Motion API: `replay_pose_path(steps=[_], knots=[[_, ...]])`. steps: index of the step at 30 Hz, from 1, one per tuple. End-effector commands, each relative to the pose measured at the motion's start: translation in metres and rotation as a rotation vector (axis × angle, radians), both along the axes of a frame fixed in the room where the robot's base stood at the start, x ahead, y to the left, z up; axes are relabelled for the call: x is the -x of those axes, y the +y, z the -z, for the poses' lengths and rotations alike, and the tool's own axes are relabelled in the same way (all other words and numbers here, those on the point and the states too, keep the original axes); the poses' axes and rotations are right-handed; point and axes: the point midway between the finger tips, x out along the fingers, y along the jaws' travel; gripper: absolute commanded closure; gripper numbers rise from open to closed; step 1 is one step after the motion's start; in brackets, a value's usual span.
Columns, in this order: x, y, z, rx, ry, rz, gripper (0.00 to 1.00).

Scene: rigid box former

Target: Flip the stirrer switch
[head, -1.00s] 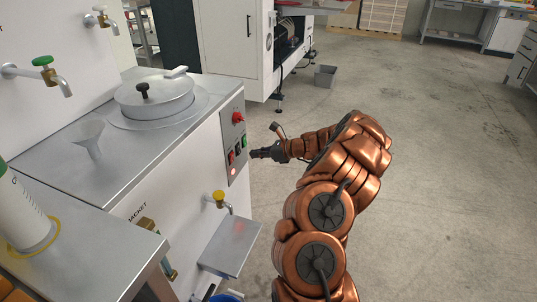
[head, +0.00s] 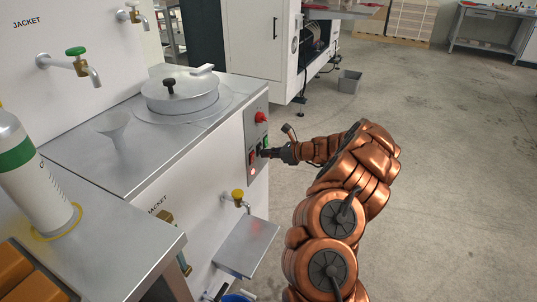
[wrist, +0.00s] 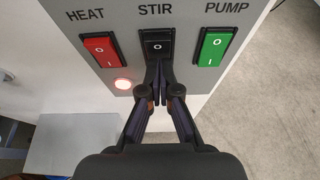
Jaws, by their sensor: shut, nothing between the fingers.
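The stirrer switch (wrist: 156,46) is a black rocker under the label STIR in the wrist view, between a red HEAT switch (wrist: 101,49) and a green PUMP switch (wrist: 213,48). My gripper (wrist: 153,76) is shut and empty, its fingertips at the lower part of the black rocker. The fingertips overlap the rocker's lower half and hide it; I cannot tell for sure whether they press on it. In the head view my gripper (head: 268,153) reaches the grey control panel (head: 256,122) from the right.
A lit red lamp (wrist: 123,84) sits below the HEAT switch. A red knob (head: 261,117) is higher on the panel. A yellow-handled tap (head: 238,195) and a metal shelf (head: 246,248) stick out below. Open floor lies to the right.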

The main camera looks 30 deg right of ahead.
Motion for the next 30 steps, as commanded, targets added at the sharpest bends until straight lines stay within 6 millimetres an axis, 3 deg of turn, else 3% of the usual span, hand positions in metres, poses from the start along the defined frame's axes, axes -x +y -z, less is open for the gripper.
replay_pose_path(steps=[19,30], knots=[[-0.001,0.001,-0.019,0.002,-0.001,-0.002,1.00],[0.000,0.000,-0.018,0.002,0.000,-0.001,1.00]])
